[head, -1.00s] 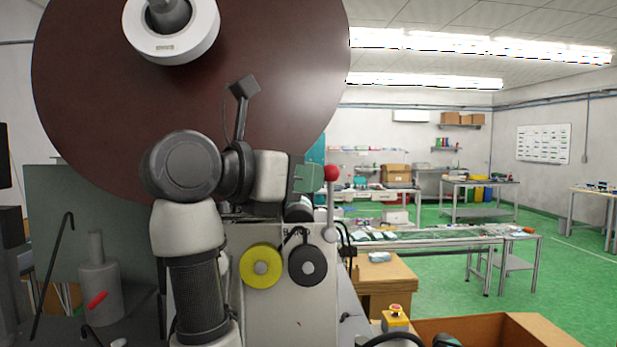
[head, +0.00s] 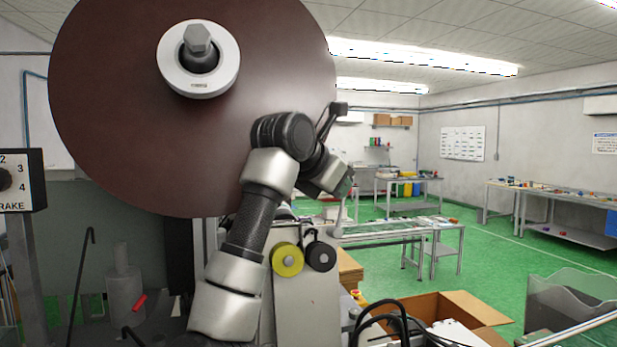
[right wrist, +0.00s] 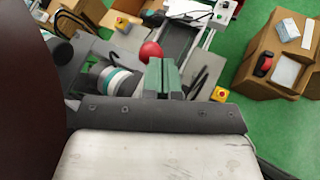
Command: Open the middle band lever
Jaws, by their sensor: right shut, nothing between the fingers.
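A lever with a red ball knob (right wrist: 150,51) shows in the right wrist view, just beyond and slightly left of my right fingertips. In the head view my right gripper (head: 347,186) covers the knob, and only a pale upright stem (head: 338,214) shows below it. My right gripper's green fingers (right wrist: 163,74) are together with nothing between them. They are close to the knob; I cannot tell whether they touch it. My left gripper is not in view.
A large dark red reel (head: 120,110) fills the upper left. Yellow (head: 287,260) and black (head: 320,257) rollers sit on the machine's front. A red-handled part (head: 138,302) is at lower left. An open cardboard box (head: 470,305) stands at lower right.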

